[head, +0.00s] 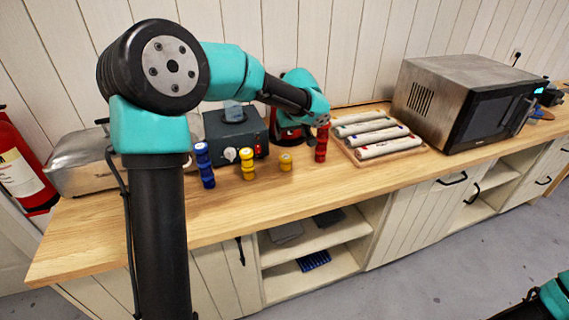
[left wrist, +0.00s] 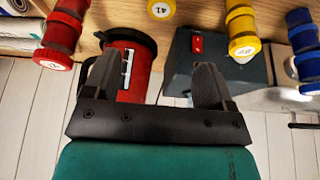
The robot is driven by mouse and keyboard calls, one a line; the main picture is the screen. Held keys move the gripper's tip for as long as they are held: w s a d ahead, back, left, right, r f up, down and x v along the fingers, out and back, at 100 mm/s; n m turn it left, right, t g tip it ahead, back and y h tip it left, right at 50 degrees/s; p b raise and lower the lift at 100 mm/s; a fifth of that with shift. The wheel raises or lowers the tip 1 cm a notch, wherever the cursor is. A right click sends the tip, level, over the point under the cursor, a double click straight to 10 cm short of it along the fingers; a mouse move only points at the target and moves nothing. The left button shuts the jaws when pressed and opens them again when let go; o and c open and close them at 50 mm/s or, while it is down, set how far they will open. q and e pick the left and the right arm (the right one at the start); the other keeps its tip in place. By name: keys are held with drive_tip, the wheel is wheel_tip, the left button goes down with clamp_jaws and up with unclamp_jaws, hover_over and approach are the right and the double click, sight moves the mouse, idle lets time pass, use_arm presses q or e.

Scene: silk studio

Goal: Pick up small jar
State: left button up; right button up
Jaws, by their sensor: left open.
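A small yellow jar (head: 286,162) stands alone on the wooden counter, between a taller yellow stacked jar (head: 248,164) and a tall red one (head: 321,145). In the left wrist view the small yellow jar (left wrist: 160,9), with a white numbered label, is cut by the top edge, between the red stack (left wrist: 62,32) and the yellow stack (left wrist: 242,32). My left gripper (left wrist: 156,78) is open, with nothing between its fingers, and apart from the small jar. In the head view its fingers are mostly hidden near the wall behind the jars.
A tall blue jar (head: 205,166) stands left of the yellow stack. Behind are a dark green box (head: 222,130) and a red canister (left wrist: 140,64). A tray of rolls (head: 376,136) and a microwave (head: 465,100) are right. The counter's front strip is clear.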

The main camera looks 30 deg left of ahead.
sight(286, 157)
use_arm(q)
drive_tip(key=x, duration=1.2)
drive_tip(key=shift+d+f, duration=0.15)
drive_tip(key=shift+s+x, duration=0.1)
drive_tip(key=shift+x, duration=1.2)
drive_tip(key=shift+s+x, duration=0.15)
drive_tip(key=shift+x, duration=1.15)
drive_tip(key=shift+c, duration=0.4)
drive_tip(key=c, duration=0.9)
drive_tip(key=shift+c, duration=0.2)
